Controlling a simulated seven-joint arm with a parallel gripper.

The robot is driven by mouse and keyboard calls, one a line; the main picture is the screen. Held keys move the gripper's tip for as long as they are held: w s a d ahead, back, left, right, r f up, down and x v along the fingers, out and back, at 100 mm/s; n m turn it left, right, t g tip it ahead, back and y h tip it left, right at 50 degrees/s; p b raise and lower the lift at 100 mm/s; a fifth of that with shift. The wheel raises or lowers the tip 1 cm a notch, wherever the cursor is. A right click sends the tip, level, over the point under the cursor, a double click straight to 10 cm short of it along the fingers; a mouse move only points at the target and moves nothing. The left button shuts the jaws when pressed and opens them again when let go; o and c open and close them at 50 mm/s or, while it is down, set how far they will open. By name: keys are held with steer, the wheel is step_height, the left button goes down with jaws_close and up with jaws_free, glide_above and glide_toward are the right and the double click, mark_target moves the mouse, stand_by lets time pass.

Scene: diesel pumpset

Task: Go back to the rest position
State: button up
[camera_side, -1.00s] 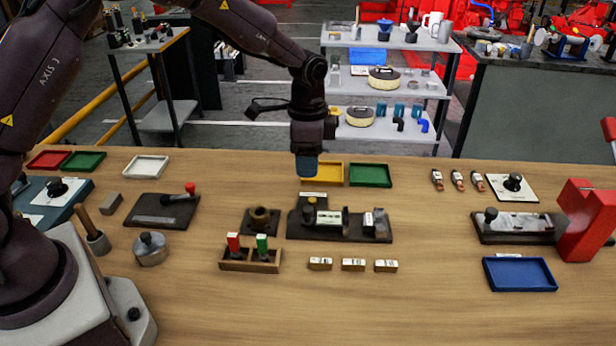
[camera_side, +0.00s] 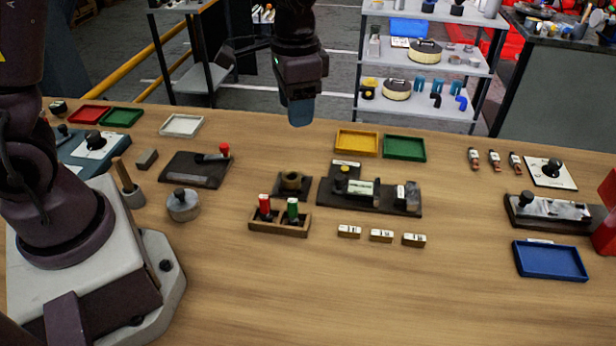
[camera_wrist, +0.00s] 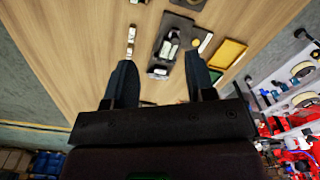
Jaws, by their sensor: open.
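My gripper (camera_side: 300,112) hangs fingers-down in the air near the table's far edge in the side view, left of the yellow tray (camera_side: 357,143). It is empty and touches nothing. In the wrist view my gripper (camera_wrist: 160,75) shows two dark fingers spread apart with nothing held between them. The dark fixture (camera_side: 368,196) with a light labelled part lies on the table, to the right of and nearer than the gripper. It also shows beyond the fingers in the wrist view (camera_wrist: 175,42).
A green tray (camera_side: 404,148) sits beside the yellow one. A wooden holder (camera_side: 280,226) carries a red and a green piece. A blue tray (camera_side: 549,260) lies at the right. Shelves (camera_side: 425,65) stand behind the table. The front middle of the table is clear.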

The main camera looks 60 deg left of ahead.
steer(key=s+r+n+t, duration=0.1)
steer(key=s+r+t, duration=0.2)
steer(key=s+r, duration=0.3)
steer(key=s+a+r+n+t, duration=0.1)
steer(key=s+r+n+t, duration=0.1)
steer(key=s+r, duration=0.4)
steer(key=s, duration=0.5)
steer(key=shift+s+a+n+t, duration=0.2)
steer(key=shift+a+n+t, duration=0.1)
steer(key=shift+t, duration=0.1)
